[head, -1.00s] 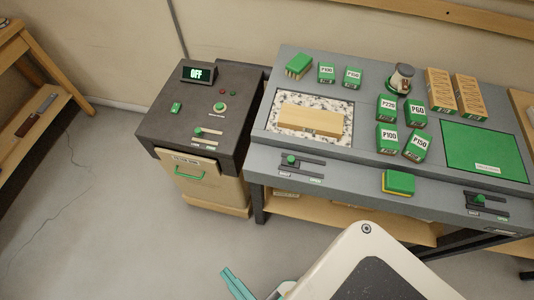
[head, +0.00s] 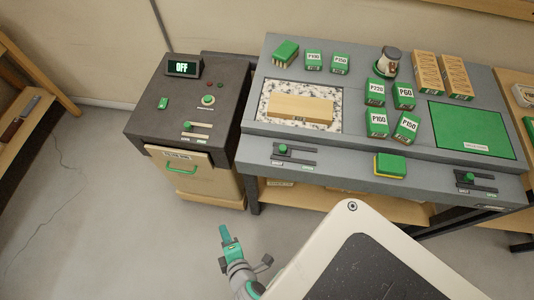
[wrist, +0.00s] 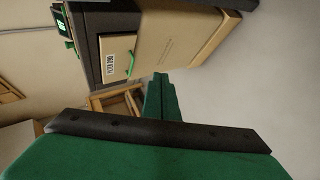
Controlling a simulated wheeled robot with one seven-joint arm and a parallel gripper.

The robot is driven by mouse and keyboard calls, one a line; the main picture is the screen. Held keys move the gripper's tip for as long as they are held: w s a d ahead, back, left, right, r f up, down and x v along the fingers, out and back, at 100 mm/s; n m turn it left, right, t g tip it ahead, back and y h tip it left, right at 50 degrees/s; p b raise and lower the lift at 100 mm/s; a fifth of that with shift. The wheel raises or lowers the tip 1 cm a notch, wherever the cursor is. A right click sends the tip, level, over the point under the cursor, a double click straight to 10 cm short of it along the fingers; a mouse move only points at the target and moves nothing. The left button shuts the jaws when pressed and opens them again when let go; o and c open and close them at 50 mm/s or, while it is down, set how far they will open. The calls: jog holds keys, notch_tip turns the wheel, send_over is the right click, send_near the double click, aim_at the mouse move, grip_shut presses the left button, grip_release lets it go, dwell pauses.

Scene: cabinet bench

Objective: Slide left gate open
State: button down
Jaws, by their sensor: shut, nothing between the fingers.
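The left gate slider on the bench front has a green knob (head: 283,149) on a dark rail, with small labels below it. The knob sits near the left part of its rail. A similar right slider with a green knob (head: 469,178) is at the bench's front right. My gripper (head: 224,232) is low, over the floor in front of the cabinet, well below and left of the left knob, and touches nothing. Its green fingers (wrist: 160,92) are together and empty in the wrist view. Neither bench slider shows in the wrist view.
A dark-topped cabinet (head: 190,105) with an OFF display (head: 184,67) stands left of the bench; its beige front (wrist: 170,45) fills the wrist view's top. A green sponge-like block (head: 390,165) lies between the bench sliders. Open floor lies at left.

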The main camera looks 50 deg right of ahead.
jog(key=w+d+r+n+g+h, duration=0.45)
jog(key=w+d+h, duration=0.25)
jog(key=d, duration=0.4)
notch_tip(320, 180, up, 12)
jog(key=d+m+g+h, duration=0.1)
jog(key=d+g+h, duration=0.1)
jog(key=g, duration=0.7)
jog(key=shift+s+h, duration=0.25)
jog(key=shift+h, duration=0.45)
jog(key=shift+w, duration=0.15)
jog(key=shift+f, duration=0.1)
